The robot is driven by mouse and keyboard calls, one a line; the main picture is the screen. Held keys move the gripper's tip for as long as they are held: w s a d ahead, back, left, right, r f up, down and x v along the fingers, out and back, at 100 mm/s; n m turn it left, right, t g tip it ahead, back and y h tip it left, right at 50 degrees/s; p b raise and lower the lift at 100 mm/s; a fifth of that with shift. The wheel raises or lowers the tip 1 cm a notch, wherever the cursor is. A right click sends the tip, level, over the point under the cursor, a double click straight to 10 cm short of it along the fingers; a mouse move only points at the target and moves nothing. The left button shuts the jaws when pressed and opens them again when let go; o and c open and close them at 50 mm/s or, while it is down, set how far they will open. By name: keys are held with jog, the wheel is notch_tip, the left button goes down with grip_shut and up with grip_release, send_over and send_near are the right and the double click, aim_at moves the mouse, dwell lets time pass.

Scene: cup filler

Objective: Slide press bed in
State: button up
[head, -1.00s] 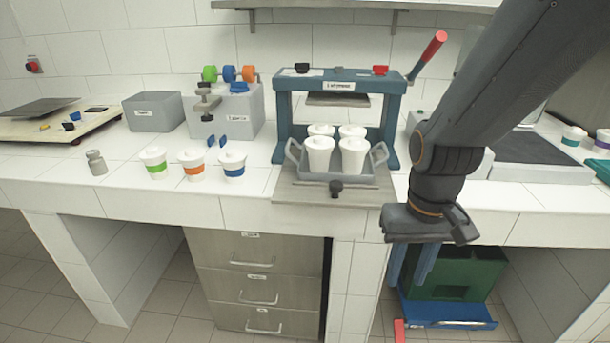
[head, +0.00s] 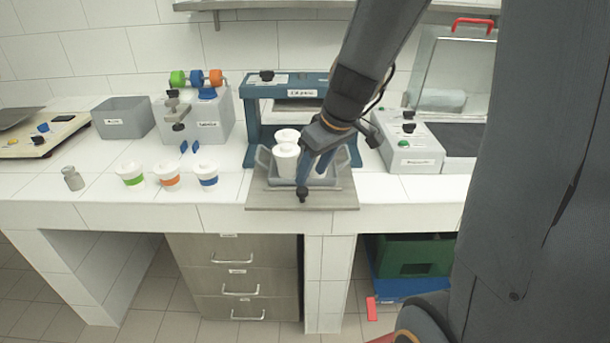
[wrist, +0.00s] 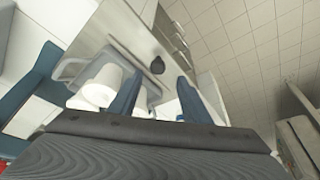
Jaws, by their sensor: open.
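The press bed (head: 335,201) is a flat metal plate sticking out toward me from the blue press (head: 254,120). A dark round knob (head: 303,195) is at its front edge. A grey handled tray (head: 263,171) with white cups (head: 287,160) stands on the bed; my arm hides some cups. My gripper (head: 314,180) is open and empty, pointing down over the tray's front, close behind the knob. In the wrist view the knob (wrist: 157,65) appears just beyond the gap between my two blue fingertips (wrist: 161,77), apart from them.
Three banded cups (head: 168,176) and a small grey weight (head: 73,179) stand on the counter to the left. A grey machine (head: 410,150) stands to the right of the press. Drawers (head: 236,280) are below. The counter front between cups and bed is clear.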

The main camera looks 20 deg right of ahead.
aim_at(302, 189)
jog(key=shift+w+x, duration=0.2)
jog(key=shift+x, duration=1.7)
jog(key=shift+w+x, duration=0.15)
jog(key=shift+x, duration=1.75)
jog(key=shift+d+r, duration=0.1)
jog(key=shift+r, duration=0.05)
jog(key=shift+c, duration=0.5)
grip_shut()
